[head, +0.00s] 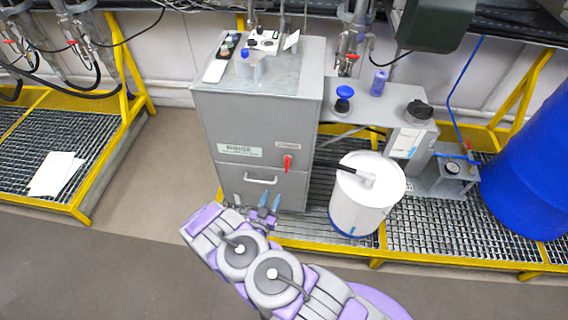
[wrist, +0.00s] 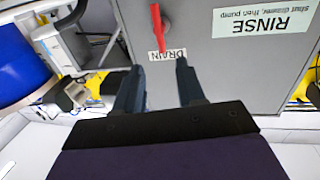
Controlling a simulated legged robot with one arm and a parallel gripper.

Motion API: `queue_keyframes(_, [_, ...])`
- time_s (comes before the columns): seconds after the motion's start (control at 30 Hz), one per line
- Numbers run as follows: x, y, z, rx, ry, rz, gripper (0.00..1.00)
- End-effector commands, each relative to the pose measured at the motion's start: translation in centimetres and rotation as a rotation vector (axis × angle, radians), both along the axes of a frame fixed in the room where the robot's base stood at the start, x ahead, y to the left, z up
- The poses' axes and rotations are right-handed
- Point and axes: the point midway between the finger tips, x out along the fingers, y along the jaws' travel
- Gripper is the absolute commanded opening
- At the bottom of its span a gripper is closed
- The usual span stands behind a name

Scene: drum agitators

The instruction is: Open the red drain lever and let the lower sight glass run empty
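The red drain lever (head: 287,163) is on the front of the grey cabinet (head: 250,120), at its right side, under a small label. It stands roughly upright in the head view. In the wrist view, which is upside down, the red lever (wrist: 157,28) is just beyond my fingertips, by the DRAIN label (wrist: 167,54). My gripper (head: 269,202) is in front of the cabinet, below the lever. In the wrist view my gripper (wrist: 158,70) has its fingers apart with nothing between them, not touching the lever. I cannot make out the lower sight glass in either view.
A white bucket (head: 362,205) with a pipe above it stands right of the cabinet on the grating. A metal handle (head: 260,180) is left of the lever. A blue drum (head: 530,160) is at far right. Open floor (head: 165,165) lies to the left.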

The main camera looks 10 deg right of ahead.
Motion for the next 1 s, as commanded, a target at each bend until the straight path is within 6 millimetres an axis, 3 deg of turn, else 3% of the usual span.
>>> queue_keyframes(0.27, [2.2, -1.3, -0.1, -0.004, -0.007, -0.003, 0.39])
queue_keyframes(1.0, [13.8, -7.5, 0.0, -0.005, -0.009, -0.001, 0.39])
